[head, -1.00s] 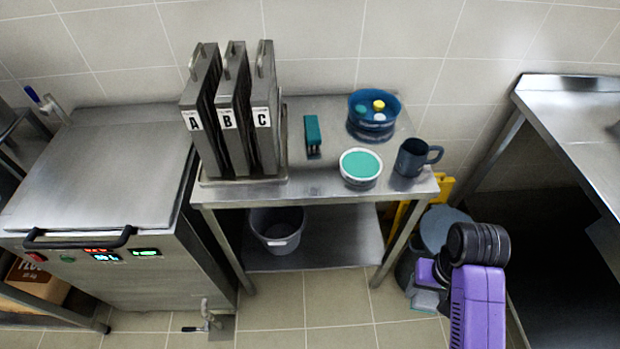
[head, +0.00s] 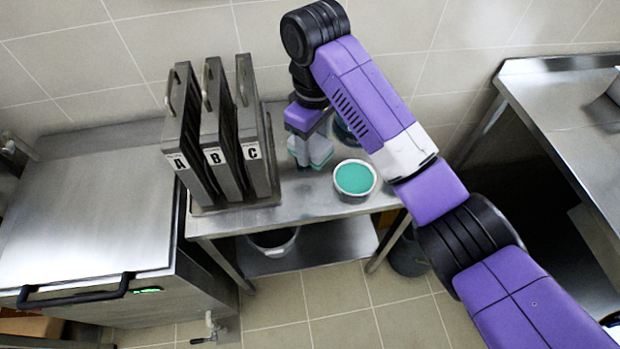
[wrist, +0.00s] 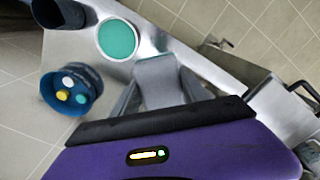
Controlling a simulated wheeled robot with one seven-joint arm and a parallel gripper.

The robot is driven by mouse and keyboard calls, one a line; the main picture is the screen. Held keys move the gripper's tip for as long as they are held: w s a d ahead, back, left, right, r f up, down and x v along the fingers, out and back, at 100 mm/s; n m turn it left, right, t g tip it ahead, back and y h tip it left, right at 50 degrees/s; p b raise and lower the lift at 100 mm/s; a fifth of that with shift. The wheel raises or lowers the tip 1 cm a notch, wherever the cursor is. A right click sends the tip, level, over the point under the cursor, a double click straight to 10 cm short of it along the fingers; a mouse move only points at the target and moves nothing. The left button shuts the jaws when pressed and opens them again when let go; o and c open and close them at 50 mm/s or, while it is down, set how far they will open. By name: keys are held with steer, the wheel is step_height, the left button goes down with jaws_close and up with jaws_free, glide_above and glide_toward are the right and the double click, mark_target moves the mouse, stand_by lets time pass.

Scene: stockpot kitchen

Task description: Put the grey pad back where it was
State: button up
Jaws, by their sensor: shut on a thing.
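My gripper (head: 308,138) is over the back middle of the steel side table (head: 300,207), between the labelled panels and the white tub. It is shut on the grey pad (wrist: 160,82), which fills the space between the fingers in the wrist view. In the head view the pad (head: 318,153) shows as a small pale grey block low in the jaws, close to the tabletop. I cannot tell whether it touches the table. The small teal-topped thing seen there earlier is hidden or not distinguishable behind the gripper.
Upright panels marked A (head: 190,135), B (head: 222,130) and C (head: 251,130) stand close left. A white tub with teal contents (head: 354,178) stands close right. A blue tub (wrist: 72,95) with coloured round things and a dark mug (wrist: 60,12) are nearby. My arm crosses the right.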

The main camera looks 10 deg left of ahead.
steer(key=shift+w+a+r, duration=0.15)
steer(key=shift+a+r, duration=0.15)
steer(key=shift+a+f, duration=0.15)
steer(key=shift+f, duration=0.05)
steer(key=b, duration=0.9)
glide_above(310, 196)
step_height(310, 196, down, 14)
steer(key=shift+f, duration=0.1)
steer(key=shift+f+p, duration=0.4)
steer(key=shift+f, duration=2.15)
steer(key=shift+f, duration=0.2)
steer(key=o, duration=1.3)
steer(key=shift+r, duration=0.1)
